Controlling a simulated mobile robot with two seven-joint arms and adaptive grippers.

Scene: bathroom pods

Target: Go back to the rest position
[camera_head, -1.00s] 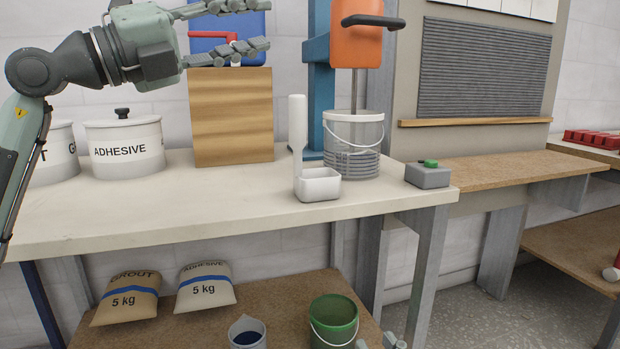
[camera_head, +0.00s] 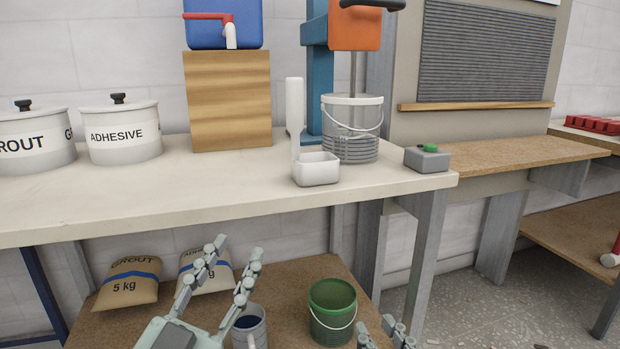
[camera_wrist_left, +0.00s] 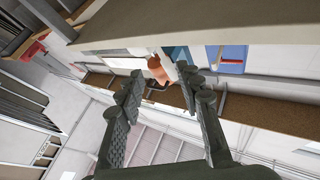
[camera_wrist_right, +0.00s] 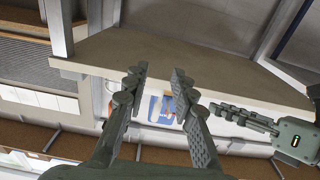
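My left gripper (camera_head: 235,252) is low in the head view, in front of the lower shelf and below the bench top. Its two fingers are spread, with nothing between them; the left wrist view shows the gripper (camera_wrist_left: 164,82) open too. My right gripper (camera_head: 377,326) shows only its fingertips at the bottom edge of the head view. In the right wrist view the gripper (camera_wrist_right: 160,72) has its fingers apart and empty. My left gripper (camera_wrist_right: 245,120) also shows at the right of that view.
The bench top (camera_head: 90,212) carries grout and adhesive pots (camera_head: 123,134), a white scoop container (camera_head: 316,170), a clear bucket (camera_head: 350,140) under the mixer and a switch box (camera_head: 427,159). The lower shelf holds bags (camera_head: 128,282), a green bucket (camera_head: 332,308) and a jug (camera_head: 250,325).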

